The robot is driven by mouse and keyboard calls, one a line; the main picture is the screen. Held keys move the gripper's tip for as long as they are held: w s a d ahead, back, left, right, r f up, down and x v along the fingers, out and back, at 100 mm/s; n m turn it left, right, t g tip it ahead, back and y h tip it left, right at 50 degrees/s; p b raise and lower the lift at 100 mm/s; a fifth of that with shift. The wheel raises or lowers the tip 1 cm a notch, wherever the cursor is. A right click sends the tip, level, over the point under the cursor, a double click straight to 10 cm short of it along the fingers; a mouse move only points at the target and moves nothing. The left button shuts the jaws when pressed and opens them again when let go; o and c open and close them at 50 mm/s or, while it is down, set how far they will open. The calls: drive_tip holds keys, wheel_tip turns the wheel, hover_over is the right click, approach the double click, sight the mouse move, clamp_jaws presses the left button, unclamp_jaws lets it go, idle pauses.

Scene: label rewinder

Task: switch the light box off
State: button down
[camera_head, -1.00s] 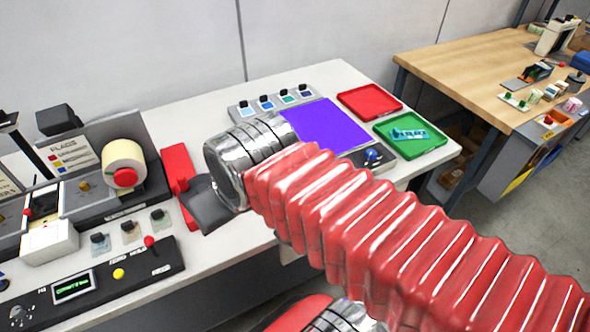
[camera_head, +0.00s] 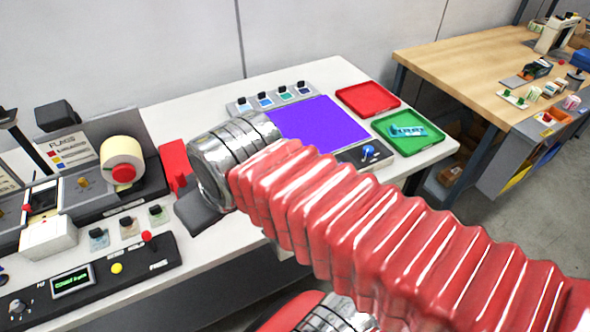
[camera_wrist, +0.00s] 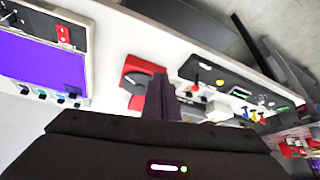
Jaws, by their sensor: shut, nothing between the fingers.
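The light box's glowing purple panel (camera_head: 318,121) lies on the white table behind my arm in the head view. Its dark control strip, with a blue knob (camera_head: 369,151), runs along the panel's near side and is partly hidden by my arm. In the wrist view the lit panel (camera_wrist: 40,62) is at the left, and a red switch (camera_wrist: 64,34) shows on the strip beside it. My gripper (camera_wrist: 161,97) is shut and empty. It is away from the switch, over the table left of the light box in the head view; its fingertips are hidden there.
A red tray (camera_head: 367,98) and a green tray (camera_head: 420,146) holding a teal item lie right of the light box. A red block (camera_head: 174,164) and the label rewinder (camera_head: 130,185) are left of my gripper.

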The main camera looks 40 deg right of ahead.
drive_tip(key=w+d+r+n+g, duration=0.1)
drive_tip(key=d+r+n+g, duration=0.1)
drive_tip(key=d+n, duration=0.5)
drive_tip(key=w+d+r+n+g, duration=0.1)
drive_tip(key=d+n, duration=0.6)
drive_tip(key=d, duration=0.9)
drive_tip(key=shift+w+r+n+g, duration=0.2)
drive_tip(key=shift+r+n+g, duration=0.25)
drive_tip(key=shift+g, duration=0.15)
drive_tip(key=shift+f, duration=0.15)
drive_tip(key=f, duration=0.4)
drive_tip(key=w+f, duration=0.1)
drive_tip(key=f, duration=0.8)
drive_tip(key=shift+w+d+f, duration=0.3)
drive_tip(key=shift+f, duration=0.05)
